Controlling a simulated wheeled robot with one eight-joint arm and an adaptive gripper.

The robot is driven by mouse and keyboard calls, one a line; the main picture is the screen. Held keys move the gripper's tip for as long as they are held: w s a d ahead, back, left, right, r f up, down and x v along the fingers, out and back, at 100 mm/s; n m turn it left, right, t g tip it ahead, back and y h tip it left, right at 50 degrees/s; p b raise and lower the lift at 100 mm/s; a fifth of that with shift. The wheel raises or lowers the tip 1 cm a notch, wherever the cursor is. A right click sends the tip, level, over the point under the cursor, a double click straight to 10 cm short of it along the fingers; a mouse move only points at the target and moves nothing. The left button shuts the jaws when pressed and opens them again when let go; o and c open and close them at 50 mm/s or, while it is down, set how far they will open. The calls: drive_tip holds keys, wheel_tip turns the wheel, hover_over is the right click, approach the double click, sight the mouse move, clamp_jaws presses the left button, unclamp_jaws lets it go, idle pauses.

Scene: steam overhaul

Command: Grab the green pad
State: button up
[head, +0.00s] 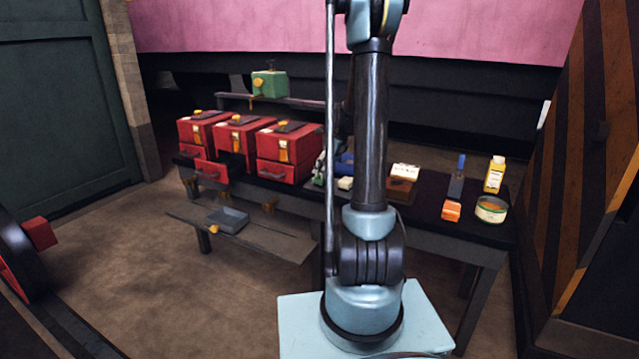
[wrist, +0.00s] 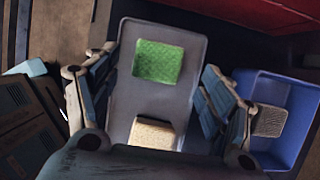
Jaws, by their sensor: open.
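The green pad (wrist: 157,61) is a bright, textured square lying on a grey tray (wrist: 185,33) in the wrist view. A beige pad (wrist: 150,133) lies on the same tray, nearer to me. My gripper (wrist: 158,66) is open, with one finger left of the tray and one over its right side. The green pad shows between the fingers and is not gripped; the height between them is hard to tell. In the head view my arm hides most of this area, and I cannot make out the gripper or the green pad clearly there.
A blue bin (wrist: 305,90) with a greyish pad inside stands right of the tray. In the head view, red drawer boxes (head: 283,170) stand on the bench's left. A yellow bottle (head: 495,175) and an open tin (head: 491,209) stand at its right end.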

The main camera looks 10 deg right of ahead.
sight(321, 180)
drive_tip(key=shift+x, duration=2.6)
drive_tip(key=c, duration=1.2)
